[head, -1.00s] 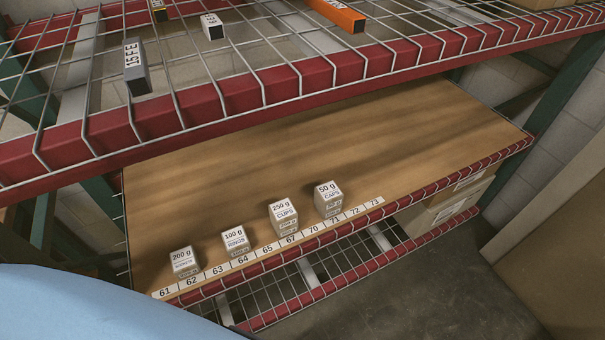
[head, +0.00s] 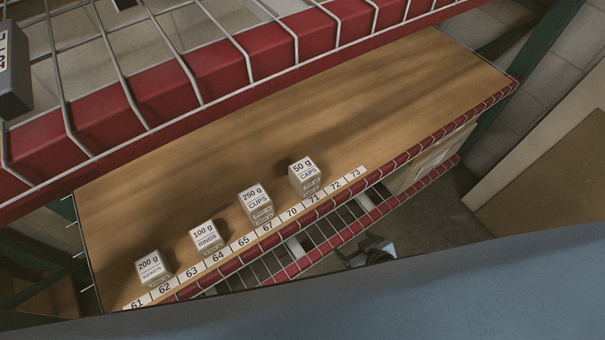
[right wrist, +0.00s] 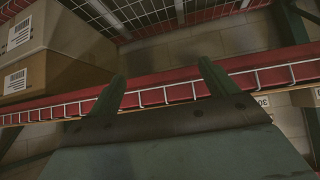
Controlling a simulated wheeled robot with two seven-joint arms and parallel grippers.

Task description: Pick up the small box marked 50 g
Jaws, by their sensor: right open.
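The small box marked 50 g CAPS (head: 305,175) stands on the wooden shelf in the head view, rightmost in a row of small boxes, behind labels 70 and 71. My right gripper (head: 372,252) shows small and partly hidden in the head view, below and in front of the shelf's red edge, apart from the box. In the right wrist view my right gripper (right wrist: 163,80) has its two fingers spread with nothing between them. The 50 g box cannot be made out in that view. My left gripper is not in view.
Boxes marked 250 g CUPS (head: 256,204), 100 g RINGS (head: 208,236) and 200 g (head: 153,268) stand to its left. A red-edged wire shelf (head: 270,55) hangs above. The wooden shelf (head: 400,95) is bare behind the row. Cardboard boxes (right wrist: 58,50) show in the right wrist view.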

